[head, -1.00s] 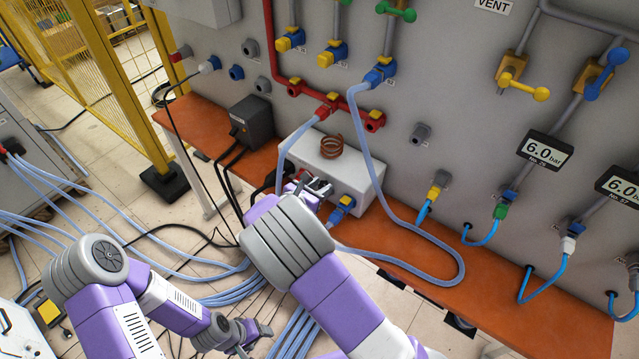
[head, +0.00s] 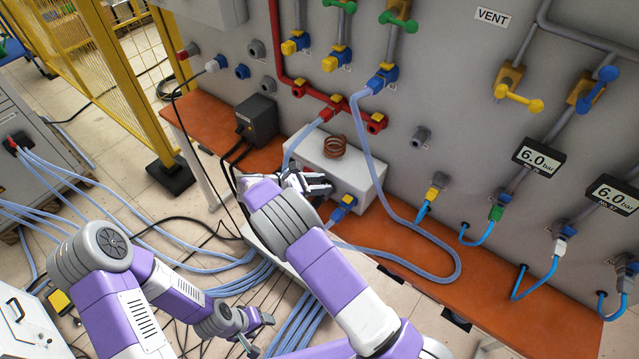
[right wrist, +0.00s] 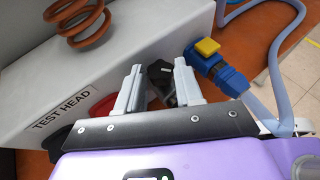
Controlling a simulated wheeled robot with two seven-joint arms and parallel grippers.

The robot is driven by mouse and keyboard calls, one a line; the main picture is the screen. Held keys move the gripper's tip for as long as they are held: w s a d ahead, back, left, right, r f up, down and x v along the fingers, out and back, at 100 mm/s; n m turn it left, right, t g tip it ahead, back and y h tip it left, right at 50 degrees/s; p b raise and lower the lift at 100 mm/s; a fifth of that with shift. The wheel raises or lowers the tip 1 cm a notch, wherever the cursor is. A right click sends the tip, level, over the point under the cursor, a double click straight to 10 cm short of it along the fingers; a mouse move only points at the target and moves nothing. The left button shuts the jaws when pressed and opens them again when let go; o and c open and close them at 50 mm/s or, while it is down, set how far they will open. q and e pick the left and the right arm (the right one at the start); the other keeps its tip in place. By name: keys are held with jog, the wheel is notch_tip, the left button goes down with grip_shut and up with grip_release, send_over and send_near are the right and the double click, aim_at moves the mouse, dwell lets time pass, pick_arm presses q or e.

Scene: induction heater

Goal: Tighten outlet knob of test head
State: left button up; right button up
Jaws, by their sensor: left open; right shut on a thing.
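The test head is a white box (head: 366,176) with a copper coil (head: 334,147) on top. Its lettered front shows in the right wrist view (right wrist: 35,88). My right gripper (head: 318,183) is at its front face. In the right wrist view its two fingers (right wrist: 159,88) are on either side of a dark knob (right wrist: 161,76), shut on it. The knob is partly hidden by the fingers; its marking cannot be read. A red round part (right wrist: 104,104) lies left of the fingers. My left gripper (head: 258,332) is open and empty, low above the floor cables.
A blue connector with a yellow tab (right wrist: 208,58) and a pale hose sits close right of my right gripper. A black box (head: 257,120) stands on the orange bench (head: 440,265). Hoses run across the bench and floor. The panel wall rises behind.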

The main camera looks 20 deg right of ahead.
dwell(0.3)
jog(key=o, duration=1)
jog(key=shift+o, duration=0.2)
jog(key=shift+r, duration=0.1)
